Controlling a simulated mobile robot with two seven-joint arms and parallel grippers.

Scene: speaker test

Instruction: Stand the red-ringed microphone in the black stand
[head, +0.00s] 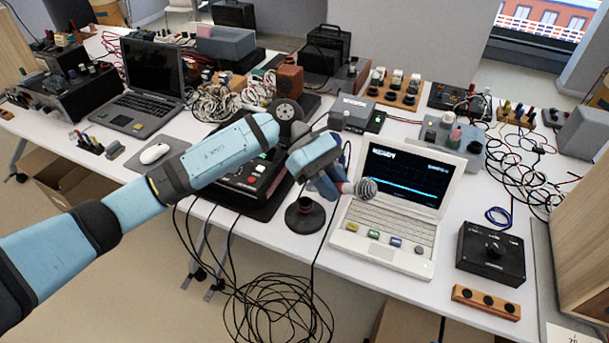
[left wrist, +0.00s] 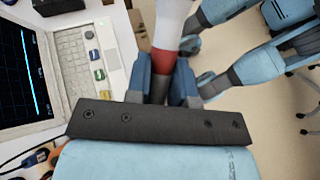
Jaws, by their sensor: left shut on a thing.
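The red-ringed microphone has a round grey mesh head (head: 366,188), which points right in the head view. In the left wrist view its red ring (left wrist: 163,62) sits between a pale part and a dark part. My left gripper (head: 337,184) is shut on it, with blue fingers on either side of the dark part just below the ring. The microphone is tilted well over and held above the table. The black stand (head: 305,217) is on the table near its front edge, just below and left of the gripper in the head view.
A white laptop (head: 392,215) is close to the right of the stand. A black box with buttons (head: 247,183) is at its left. Cables hang over the table's front edge. A black knob box (head: 491,255) and a wooden block with holes (head: 486,302) are farther right.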

